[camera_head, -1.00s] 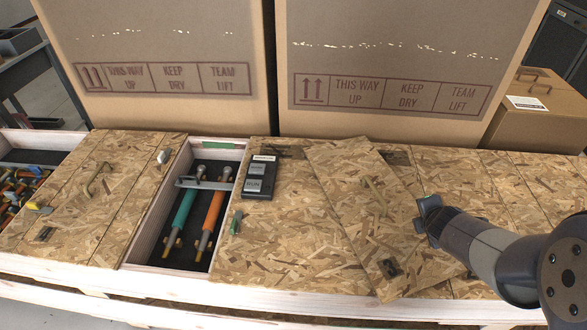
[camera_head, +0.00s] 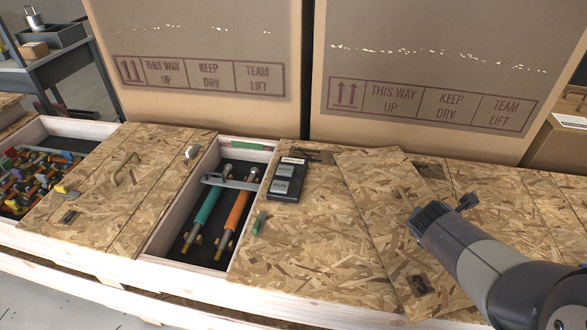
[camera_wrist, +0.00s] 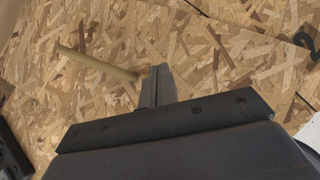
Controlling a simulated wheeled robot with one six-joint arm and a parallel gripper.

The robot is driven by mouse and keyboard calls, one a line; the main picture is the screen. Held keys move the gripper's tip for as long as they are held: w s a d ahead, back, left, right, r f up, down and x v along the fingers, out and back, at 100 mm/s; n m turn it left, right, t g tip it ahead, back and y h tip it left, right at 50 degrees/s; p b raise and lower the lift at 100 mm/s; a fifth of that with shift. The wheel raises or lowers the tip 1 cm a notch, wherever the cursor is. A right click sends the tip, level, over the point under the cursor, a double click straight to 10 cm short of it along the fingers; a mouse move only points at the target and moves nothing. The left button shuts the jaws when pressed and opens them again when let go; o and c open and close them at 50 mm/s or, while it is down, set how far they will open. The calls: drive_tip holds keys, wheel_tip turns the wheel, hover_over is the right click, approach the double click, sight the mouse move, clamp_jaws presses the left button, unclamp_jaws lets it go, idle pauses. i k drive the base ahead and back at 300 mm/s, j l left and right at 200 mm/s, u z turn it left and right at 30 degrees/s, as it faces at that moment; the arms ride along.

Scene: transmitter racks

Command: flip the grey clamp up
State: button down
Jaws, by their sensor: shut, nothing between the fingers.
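The grey clamp (camera_head: 231,182) is a flat bar lying across the upper part of an open compartment, over a green-handled tool (camera_head: 205,212) and an orange-handled tool (camera_head: 235,218). It looks lowered over both tools. My gripper (camera_head: 467,201) is shut and empty, well to the right of the clamp, above the loose board. In the wrist view, the closed fingers (camera_wrist: 158,82) point at chipboard near a tan handle (camera_wrist: 97,63). The clamp does not show in the wrist view.
A black box with buttons, one marked RUN (camera_head: 285,180), sits right of the compartment (camera_head: 163,228). A slanted loose board (camera_head: 375,190) lies under my arm. Two tall cartons (camera_head: 205,30) stand behind. A bin of coloured parts (camera_head: 50,128) is at the left.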

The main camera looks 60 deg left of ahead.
sight(208, 181)
drive_tip(key=k+j+u, duration=0.1)
drive_tip(key=j+u, duration=0.25)
drive_tip(key=j, duration=0.15)
drive_tip(key=j+u, duration=0.75)
drive_tip(key=j, duration=0.3)
